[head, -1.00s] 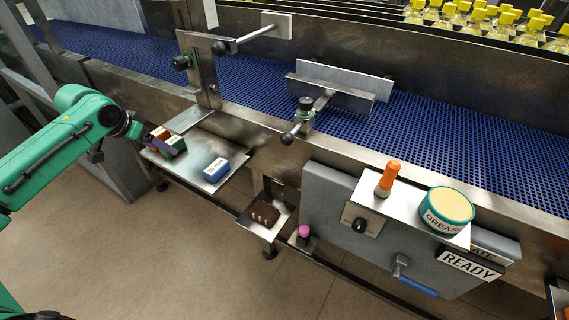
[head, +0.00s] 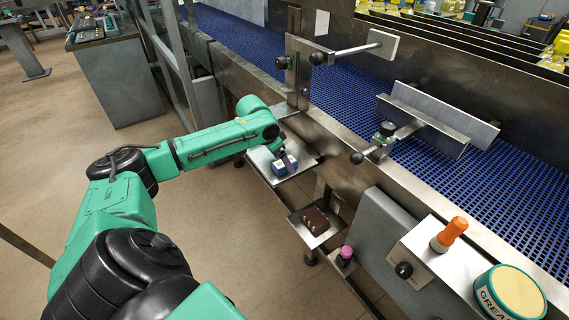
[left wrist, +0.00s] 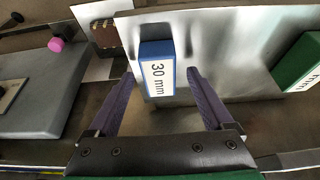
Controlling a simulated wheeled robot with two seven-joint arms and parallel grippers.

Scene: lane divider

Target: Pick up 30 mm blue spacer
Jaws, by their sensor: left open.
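The blue spacer (left wrist: 157,68), with a white label reading 30 mm, lies on a metal shelf in the left wrist view. It also shows in the head view (head: 284,166), partly covered by my gripper. My left gripper (left wrist: 163,75) is open, its two dark fingers on either side of the spacer's near end, with gaps to both sides. In the head view my left gripper (head: 279,155) is at the spacer, its fingers hard to make out. I cannot tell how high the fingers are above the shelf. My right gripper is in neither view.
A green spacer (left wrist: 298,62) lies to the right on the shelf (left wrist: 225,55). A lower small tray (head: 299,226) holds a brown block (head: 315,220). A pink-topped item (head: 346,252) stands nearby. The conveyor's steel side (head: 345,138) rises behind the shelf.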

